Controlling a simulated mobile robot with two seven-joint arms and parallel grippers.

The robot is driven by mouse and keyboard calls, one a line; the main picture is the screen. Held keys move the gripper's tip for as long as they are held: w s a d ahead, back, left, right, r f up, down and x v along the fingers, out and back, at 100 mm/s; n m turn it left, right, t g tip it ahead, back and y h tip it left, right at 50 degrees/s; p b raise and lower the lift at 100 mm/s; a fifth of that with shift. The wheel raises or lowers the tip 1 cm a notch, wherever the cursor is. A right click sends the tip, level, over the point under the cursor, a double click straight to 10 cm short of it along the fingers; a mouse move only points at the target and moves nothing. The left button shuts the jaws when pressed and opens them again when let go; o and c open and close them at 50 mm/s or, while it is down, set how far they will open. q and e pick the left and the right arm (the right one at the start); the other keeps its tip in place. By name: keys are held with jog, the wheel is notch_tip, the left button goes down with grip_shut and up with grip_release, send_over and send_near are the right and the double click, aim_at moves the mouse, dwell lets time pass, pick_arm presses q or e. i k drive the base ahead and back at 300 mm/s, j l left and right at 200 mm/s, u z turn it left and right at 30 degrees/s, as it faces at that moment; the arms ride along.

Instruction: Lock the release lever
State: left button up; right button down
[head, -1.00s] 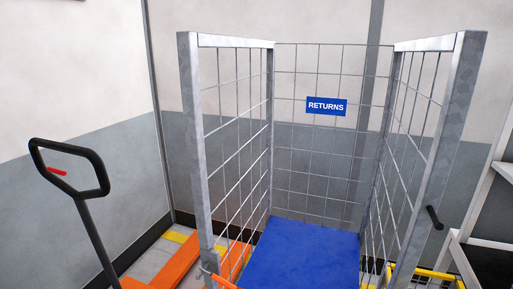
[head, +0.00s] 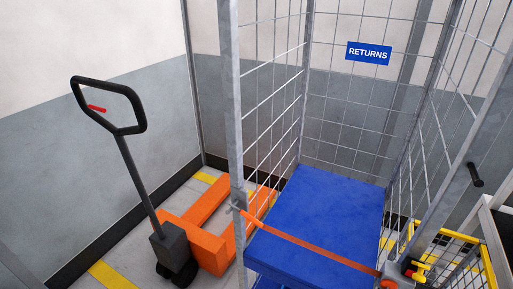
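No part labelled as the release lever shows, and I cannot tell which part it is. A small red lever (head: 96,109) sits inside the black loop handle (head: 110,104) of an orange pallet jack (head: 207,243) at the left. At the lower right, a small yellow lever-like part (head: 420,268) with red bits beside it shows near the right post of a wire roll cage (head: 236,120); it is too small to read its position. An orange strap (head: 315,247) runs across the cage's open front. Neither of my grippers is in view.
The cage holds a blue shelf or box (head: 325,215) and bears a RETURNS sign (head: 368,53). A black grip (head: 475,175) sticks out at the cage's right side. A yellow-rimmed wire basket (head: 455,255) stands at the lower right. Walls close off the back and left.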

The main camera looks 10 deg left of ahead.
aim_at(418, 277)
jog(key=z, duration=1.1)
